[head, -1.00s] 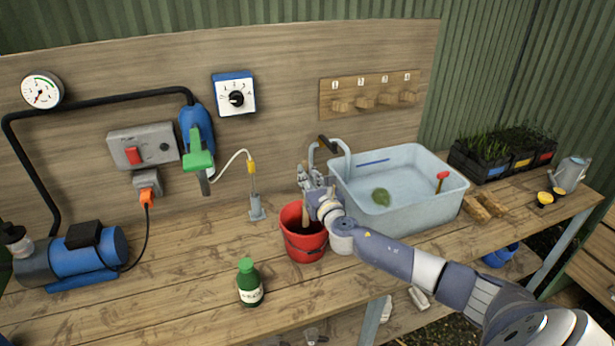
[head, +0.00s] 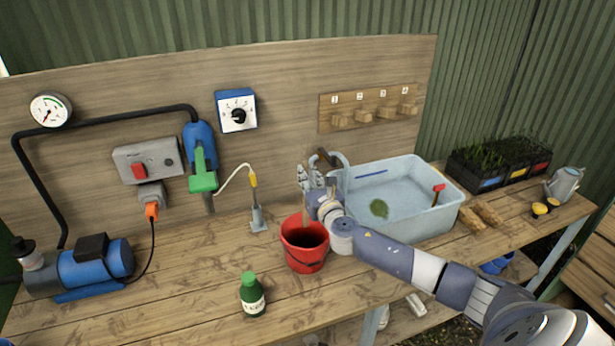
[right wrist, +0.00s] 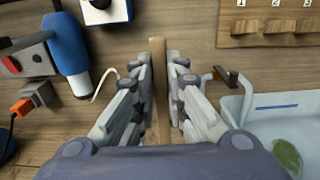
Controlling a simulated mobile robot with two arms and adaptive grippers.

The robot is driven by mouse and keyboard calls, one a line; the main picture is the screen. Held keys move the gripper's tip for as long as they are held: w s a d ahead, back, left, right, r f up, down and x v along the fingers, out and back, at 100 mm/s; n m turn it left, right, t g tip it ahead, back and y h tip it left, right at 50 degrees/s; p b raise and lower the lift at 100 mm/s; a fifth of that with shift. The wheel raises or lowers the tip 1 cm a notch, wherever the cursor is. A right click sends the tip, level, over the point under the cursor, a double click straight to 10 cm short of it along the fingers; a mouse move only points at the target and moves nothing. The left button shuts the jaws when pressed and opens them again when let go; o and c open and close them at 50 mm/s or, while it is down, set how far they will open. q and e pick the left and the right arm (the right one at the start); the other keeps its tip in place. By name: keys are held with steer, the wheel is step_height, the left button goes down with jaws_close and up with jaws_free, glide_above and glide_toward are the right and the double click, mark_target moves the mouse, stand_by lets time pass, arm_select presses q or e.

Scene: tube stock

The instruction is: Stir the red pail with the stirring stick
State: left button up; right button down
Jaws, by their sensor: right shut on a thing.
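The red pail (head: 303,260) stands upright on the wooden bench in the head view, left of the sink basin. Its inside looks dark, and I cannot make out the contents. My right gripper (head: 316,187) is above the pail's back right rim. It is shut on the stirring stick, a plain wooden rod that stands upright between the fingers in the right wrist view (right wrist: 158,85). In the head view the stick's lower part (head: 307,229) reaches down into the pail's opening; its lower end is hidden. My left gripper is out of view.
A green bottle (head: 252,296) stands in front and left of the pail. The pale blue basin (head: 420,222) with its tap is close on the right. The bench's front left is mostly clear.

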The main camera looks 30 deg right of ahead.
steer(key=shift+r, duration=0.1)
stand_by(0.5)
step_height(320, 180, up, 3)
steer(key=shift+f+p, duration=0.2)
steer(key=shift+p, duration=0.85)
steer(key=shift+r, duration=1.1)
